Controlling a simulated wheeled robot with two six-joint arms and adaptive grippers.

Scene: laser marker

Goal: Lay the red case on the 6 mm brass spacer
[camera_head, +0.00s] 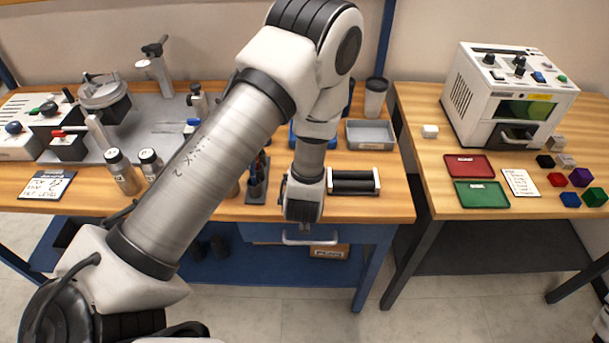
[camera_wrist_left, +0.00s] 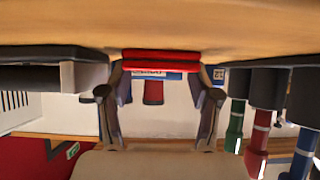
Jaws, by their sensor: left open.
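A flat red item (camera_wrist_left: 160,67), which looks like the red case, shows in the left wrist view at the edge of the wooden surface. My left gripper (camera_wrist_left: 160,82) is open, with one finger on each side of the red item; I cannot tell whether they touch it. In the head view my left gripper (camera_head: 304,212) points down at the front edge of the left bench, and my arm hides the red item there. I cannot make out the 6 mm brass spacer in either view. My right gripper is not in view.
A black roller in a frame (camera_head: 352,181) lies just right of my left gripper, with a grey tray (camera_head: 370,134) behind. The right table holds a white machine (camera_head: 470,100), a red tray (camera_head: 468,165), a green tray (camera_head: 481,194) and several small cubes. A gap separates the tables.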

